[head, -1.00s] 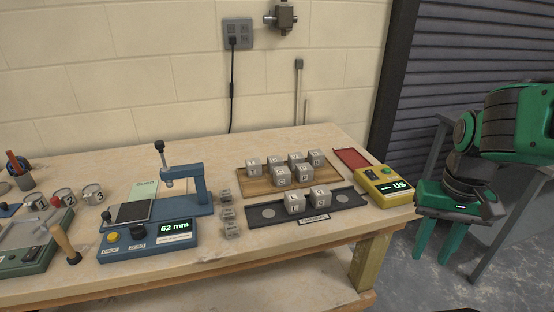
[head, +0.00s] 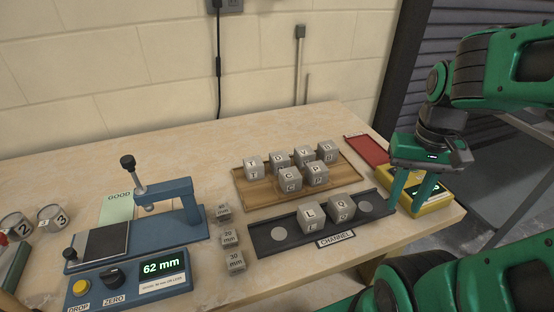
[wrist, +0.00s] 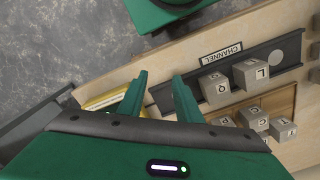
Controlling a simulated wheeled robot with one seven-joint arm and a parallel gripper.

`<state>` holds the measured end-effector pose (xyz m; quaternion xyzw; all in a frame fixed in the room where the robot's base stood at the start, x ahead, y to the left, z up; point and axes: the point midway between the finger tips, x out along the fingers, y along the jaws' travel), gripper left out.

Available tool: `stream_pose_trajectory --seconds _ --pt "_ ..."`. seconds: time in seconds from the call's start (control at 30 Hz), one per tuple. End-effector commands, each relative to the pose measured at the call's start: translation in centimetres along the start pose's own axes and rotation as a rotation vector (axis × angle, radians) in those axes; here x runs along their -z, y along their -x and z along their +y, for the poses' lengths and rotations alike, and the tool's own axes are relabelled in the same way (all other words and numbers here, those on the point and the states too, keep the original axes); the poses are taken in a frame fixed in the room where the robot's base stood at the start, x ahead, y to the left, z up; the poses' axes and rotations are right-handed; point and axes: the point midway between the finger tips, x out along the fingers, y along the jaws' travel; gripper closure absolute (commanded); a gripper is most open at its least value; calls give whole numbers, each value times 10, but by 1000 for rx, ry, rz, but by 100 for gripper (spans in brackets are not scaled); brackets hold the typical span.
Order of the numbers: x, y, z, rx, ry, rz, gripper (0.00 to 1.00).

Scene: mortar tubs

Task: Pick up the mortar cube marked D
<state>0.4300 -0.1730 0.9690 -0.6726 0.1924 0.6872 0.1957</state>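Several grey mortar cubes with letters on them stand on a wooden board in the head view. The back-right cube (head: 328,152) may be the one marked D, but its letter is too small to be sure; the cube at the back second from left (head: 280,163) is also hard to read. Clearer ones read V (head: 305,155), C (head: 290,180) and P (head: 317,174). My gripper (head: 405,209) is open and empty, right of the board by the yellow device. In the wrist view its fingers (wrist: 161,76) are apart, with the cubes to their right.
A dark channel tray (head: 265,245) in front of the board holds cubes L (head: 311,216) and Q (head: 341,209). A yellow device (head: 437,200) and a red mat (head: 366,150) lie right. A blue gauge (head: 180,220) and small spacer blocks (head: 229,239) stand left.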

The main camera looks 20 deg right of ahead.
Motion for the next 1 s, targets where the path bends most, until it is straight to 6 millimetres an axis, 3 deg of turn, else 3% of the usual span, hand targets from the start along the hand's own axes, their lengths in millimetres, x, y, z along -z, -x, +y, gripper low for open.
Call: stream_pose_trajectory --seconds 0.13,0.27,0.37,0.47,0.67,0.8,1.0 --pt "0 0 0 0 0 0 69" --pt "-7 6 3 9 26 12 40" --pt "6 13 -8 13 131 11 39" --pt "34 22 -30 21 342 9 39" --pt "101 42 -110 29 952 12 39" --pt "136 47 -178 21 1386 15 39" --pt "160 46 -262 -3 1874 15 39"
